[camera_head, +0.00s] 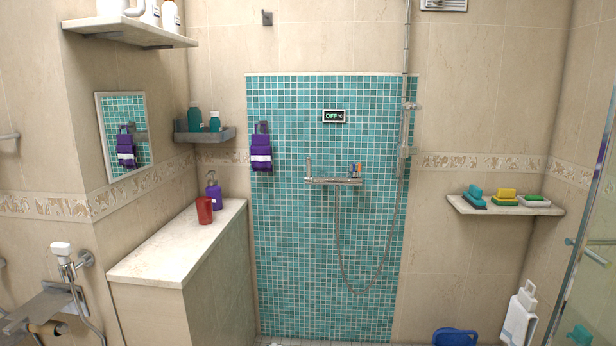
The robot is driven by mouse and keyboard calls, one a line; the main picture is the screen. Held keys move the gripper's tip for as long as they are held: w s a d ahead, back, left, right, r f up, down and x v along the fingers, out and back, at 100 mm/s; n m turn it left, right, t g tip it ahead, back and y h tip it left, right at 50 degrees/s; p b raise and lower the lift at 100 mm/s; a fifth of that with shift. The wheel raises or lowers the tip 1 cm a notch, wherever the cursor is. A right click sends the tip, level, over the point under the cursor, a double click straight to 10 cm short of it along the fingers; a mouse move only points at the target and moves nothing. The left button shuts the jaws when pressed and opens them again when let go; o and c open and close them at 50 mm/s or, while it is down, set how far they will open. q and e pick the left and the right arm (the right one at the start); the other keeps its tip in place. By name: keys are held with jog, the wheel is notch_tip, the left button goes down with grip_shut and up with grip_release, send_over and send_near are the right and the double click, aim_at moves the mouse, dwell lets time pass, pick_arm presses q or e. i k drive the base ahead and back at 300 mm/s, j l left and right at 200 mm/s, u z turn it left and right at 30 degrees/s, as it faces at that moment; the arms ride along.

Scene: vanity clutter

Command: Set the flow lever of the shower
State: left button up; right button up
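The shower mixer bar (333,181) is fixed to the teal tiled wall, a little right of the picture's middle. An upright metal lever (308,168) stands at its left end. A smaller upright piece with blue and orange marks (355,170) stands at its right end. I cannot tell for sure which one is the flow lever. A small black display (334,116) above the bar reads "OFF °C". The shower hose (372,285) hangs in a loop below the bar. Neither of my grippers is in view.
A stone-topped ledge (150,259) with a red cup (204,210) and a purple pump bottle (214,192) stands at left. A shelf (470,208) with sponges is at right, near a glass panel (590,200). A blue object (455,337) is at bottom right.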

aim_at(309, 179)
jog(key=i+z, duration=0.15)
jog(key=i, duration=0.55)
jog(key=i+j+z, duration=0.15)
jog(key=i, duration=0.55)
jog(key=j, duration=0.1)
